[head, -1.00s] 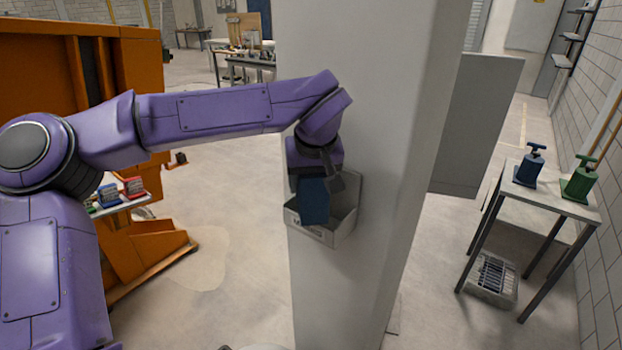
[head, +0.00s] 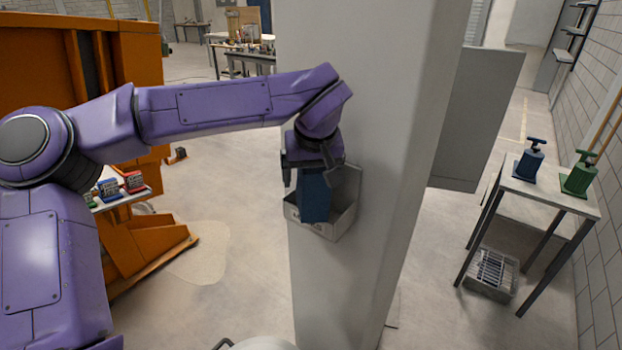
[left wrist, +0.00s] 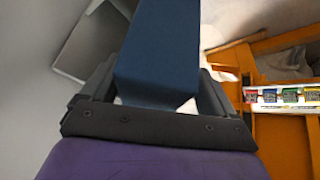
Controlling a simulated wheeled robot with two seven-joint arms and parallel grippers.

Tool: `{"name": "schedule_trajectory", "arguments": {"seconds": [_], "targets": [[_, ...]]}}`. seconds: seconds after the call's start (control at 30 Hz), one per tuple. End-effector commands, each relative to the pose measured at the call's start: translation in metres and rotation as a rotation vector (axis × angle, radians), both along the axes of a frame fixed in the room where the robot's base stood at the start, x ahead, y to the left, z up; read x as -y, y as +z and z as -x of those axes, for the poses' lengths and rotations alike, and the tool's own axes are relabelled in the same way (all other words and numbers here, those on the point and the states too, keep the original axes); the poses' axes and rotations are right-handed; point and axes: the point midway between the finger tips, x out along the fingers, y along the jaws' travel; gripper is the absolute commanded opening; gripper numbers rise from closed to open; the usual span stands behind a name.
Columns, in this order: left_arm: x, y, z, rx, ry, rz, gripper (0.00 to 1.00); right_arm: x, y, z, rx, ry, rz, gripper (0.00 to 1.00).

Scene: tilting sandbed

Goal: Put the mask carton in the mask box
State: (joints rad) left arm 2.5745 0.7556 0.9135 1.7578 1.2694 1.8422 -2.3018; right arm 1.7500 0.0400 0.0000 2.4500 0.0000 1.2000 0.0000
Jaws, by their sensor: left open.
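The mask carton (head: 314,196) is a dark blue block. It stands roughly upright in the mask box (head: 341,224), a small open grey box fixed to the pillar, with its upper part above the front rim. The box hides its foot, so I cannot tell whether it touches the bottom. My left gripper (head: 313,168) is at the carton's top, open, with a finger on either side. In the left wrist view the carton (left wrist: 158,50) lies between the spread fingers of the gripper (left wrist: 160,92). My right gripper is not in view.
The broad grey pillar (head: 360,110) stands right behind the box. An orange structure (head: 125,235) stands at the left, near a shelf with small coloured boxes (head: 110,189). A table (head: 553,192) with blue and green hand tools is at the right. Floor between is clear.

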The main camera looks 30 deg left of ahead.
Motion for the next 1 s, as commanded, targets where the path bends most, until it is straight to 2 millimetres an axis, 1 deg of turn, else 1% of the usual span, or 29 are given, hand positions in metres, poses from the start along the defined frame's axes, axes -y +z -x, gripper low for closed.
{"name": "schedule_trajectory", "arguments": {"seconds": [0.13, 0.3, 0.43, 0.5, 0.6, 1.0], "targets": [[0.009, 0.033, 0.011, 0.007, 0.000, -0.002, 0.88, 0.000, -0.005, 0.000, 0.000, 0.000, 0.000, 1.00], [0.020, 0.076, 0.025, 0.006, 0.001, -0.002, 0.88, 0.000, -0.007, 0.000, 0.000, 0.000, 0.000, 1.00], [0.025, 0.099, 0.033, 0.003, 0.000, -0.002, 0.88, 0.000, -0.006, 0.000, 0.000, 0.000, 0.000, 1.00], [0.027, 0.106, 0.035, 0.003, 0.000, -0.001, 0.88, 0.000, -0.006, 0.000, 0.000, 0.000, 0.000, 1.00], [0.029, 0.111, 0.038, 0.001, 0.000, -0.001, 0.88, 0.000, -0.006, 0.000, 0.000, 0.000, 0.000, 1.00], [0.029, 0.111, 0.038, 0.001, -0.001, -0.001, 0.88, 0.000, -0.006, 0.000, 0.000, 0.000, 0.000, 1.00]]}}
